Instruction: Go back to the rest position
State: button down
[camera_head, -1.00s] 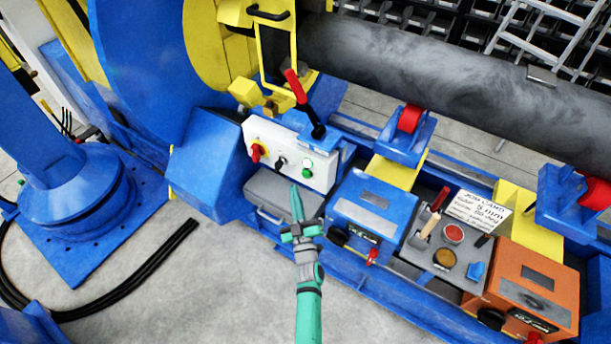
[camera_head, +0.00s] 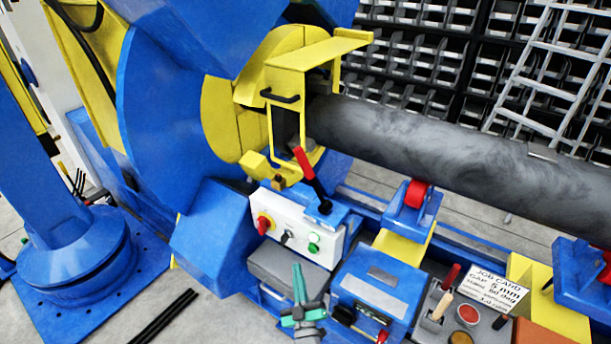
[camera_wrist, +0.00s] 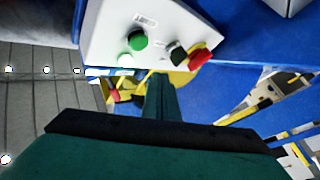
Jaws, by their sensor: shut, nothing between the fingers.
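My gripper (camera_head: 299,284) is at the bottom centre of the head view, its green fingers pressed together and pointing up. Nothing is between them. It is in front of the grey box (camera_head: 268,292) and below the white control panel (camera_head: 292,232) in the picture. In the wrist view the closed fingers (camera_wrist: 160,98) point towards the same panel (camera_wrist: 112,40), which shows a green button, a dark switch and a red knob. I cannot tell the exact gap between the fingertips and the panel.
A red-handled lever (camera_head: 309,172) stands above the panel. A blue box (camera_head: 372,295) is right of my gripper. A tray (camera_head: 432,328) with tools and a job card (camera_head: 495,288) lies further right. A large grey pipe (camera_head: 430,140) spans behind. Bare floor (camera_head: 215,318) shows at lower left.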

jog(key=s+f+m+g+h, duration=0.1)
jog(key=s+f+m, duration=0.1)
jog(key=s, duration=1.1)
jog(key=s+f+m+g+h, duration=0.1)
jog(key=s+m+g, duration=0.1)
jog(key=s, duration=1.1)
jog(key=s+r+m+g, duration=0.1)
jog(key=s+r, duration=0.4)
jog(key=s, duration=0.4)
jog(key=s+r+m+g, duration=0.1)
jog(key=s+r, duration=0.4)
jog(key=s, duration=0.5)
jog(key=shift+s+d+r+m+g+h, duration=0.15)
jog(key=shift+s+r+m+g+h, duration=0.15)
jog(key=shift+m+g, duration=0.15)
jog(key=shift+w+f, duration=0.1)
